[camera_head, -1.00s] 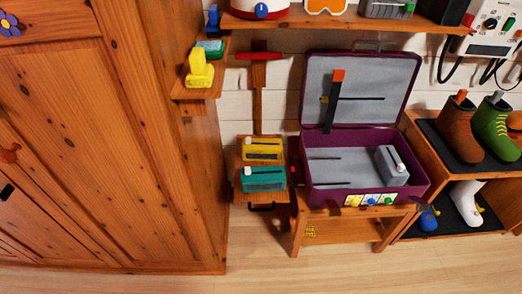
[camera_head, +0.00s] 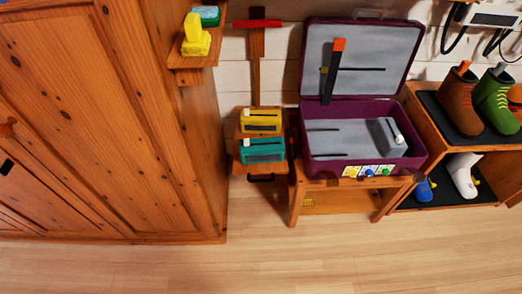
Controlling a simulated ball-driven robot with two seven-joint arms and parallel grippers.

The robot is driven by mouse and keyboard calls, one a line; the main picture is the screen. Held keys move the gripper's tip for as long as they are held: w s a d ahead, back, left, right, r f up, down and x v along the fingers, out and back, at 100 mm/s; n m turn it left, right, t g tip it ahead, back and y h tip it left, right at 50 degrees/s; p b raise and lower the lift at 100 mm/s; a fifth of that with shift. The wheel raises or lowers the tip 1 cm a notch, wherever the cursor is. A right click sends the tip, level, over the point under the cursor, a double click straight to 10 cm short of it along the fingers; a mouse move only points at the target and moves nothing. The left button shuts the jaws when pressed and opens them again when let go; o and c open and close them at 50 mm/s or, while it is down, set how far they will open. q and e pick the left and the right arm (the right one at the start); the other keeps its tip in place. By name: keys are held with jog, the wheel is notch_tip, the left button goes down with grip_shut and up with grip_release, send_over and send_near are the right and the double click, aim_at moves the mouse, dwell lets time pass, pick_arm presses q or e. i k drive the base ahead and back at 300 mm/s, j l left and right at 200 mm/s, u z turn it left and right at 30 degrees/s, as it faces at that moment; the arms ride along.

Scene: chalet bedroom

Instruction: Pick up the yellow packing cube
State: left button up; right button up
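The yellow packing cube (camera_head: 261,120) sits on a small wooden stand, behind a teal packing cube (camera_head: 262,150) on the same stand. Both have a dark panel on the front and a small white tab at the upper left. To their right, an open purple suitcase (camera_head: 310,165) with grey lining rests on a low wooden bench (camera_head: 330,203). A grey packing cube (camera_head: 386,136) lies in the right part of the suitcase. Neither of my grippers shows in this view.
A large wooden wardrobe (camera_head: 110,120) fills the left side. A small shelf (camera_head: 195,60) with a yellow item juts out above the stand. A rack (camera_head: 445,198) with boots stands at the right. The wooden floor (camera_head: 300,260) in front is clear.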

aim_at(258, 122)
jog(key=i+l+u, duration=0.1)
jog(key=l, duration=0.3)
jog(key=i+l, duration=0.2)
jog(key=l, duration=0.25)
jog(key=i+l+u, duration=0.15)
jog(key=l, duration=0.25)
